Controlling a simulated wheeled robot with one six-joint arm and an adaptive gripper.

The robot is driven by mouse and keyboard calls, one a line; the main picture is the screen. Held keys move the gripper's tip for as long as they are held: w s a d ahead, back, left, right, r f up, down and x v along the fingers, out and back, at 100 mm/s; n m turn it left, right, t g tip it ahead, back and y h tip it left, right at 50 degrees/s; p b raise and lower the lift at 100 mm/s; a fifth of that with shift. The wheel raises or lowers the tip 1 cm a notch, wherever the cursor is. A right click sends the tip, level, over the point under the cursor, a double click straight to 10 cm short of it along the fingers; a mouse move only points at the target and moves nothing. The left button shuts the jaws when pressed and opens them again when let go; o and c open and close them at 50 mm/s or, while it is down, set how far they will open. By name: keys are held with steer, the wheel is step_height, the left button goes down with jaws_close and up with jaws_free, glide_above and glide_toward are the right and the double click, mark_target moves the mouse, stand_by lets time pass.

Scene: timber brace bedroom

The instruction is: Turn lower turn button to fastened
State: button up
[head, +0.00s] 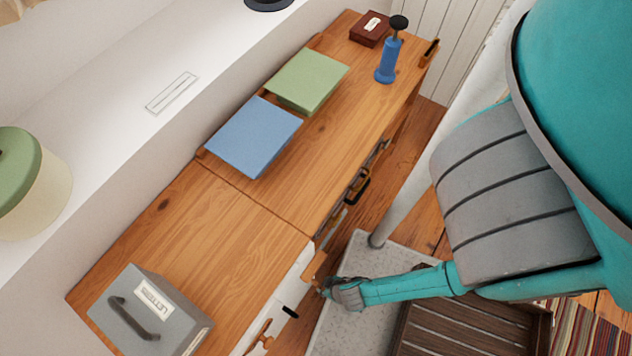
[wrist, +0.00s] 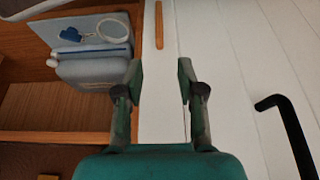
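A wooden turn button (wrist: 159,25), a slim orange-brown bar, shows in the wrist view on a white strip, beyond my fingertips. It lies along the strip beside a seam in the white boards. I cannot tell whether it is the lower one. My gripper (wrist: 159,76) is open and empty, its two dark fingers on either side of the strip, apart from the button. In the head view my gripper (head: 327,288) is beside the white cabinet front (head: 292,290), at the end of my teal arm. A wooden piece (head: 260,336) shows on that front, partly cut by its edge.
A black bar handle (wrist: 288,132) is right of my gripper in the wrist view. An open compartment (wrist: 60,115) with grey-blue items is at left. The head view shows a grey box (head: 188,325) on the worktop and a dark slatted crate (head: 455,325) beneath my arm.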

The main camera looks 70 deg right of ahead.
mark_target(317, 283)
steer(key=shift+x, duration=5.4)
steer(key=shift+s, duration=0.1)
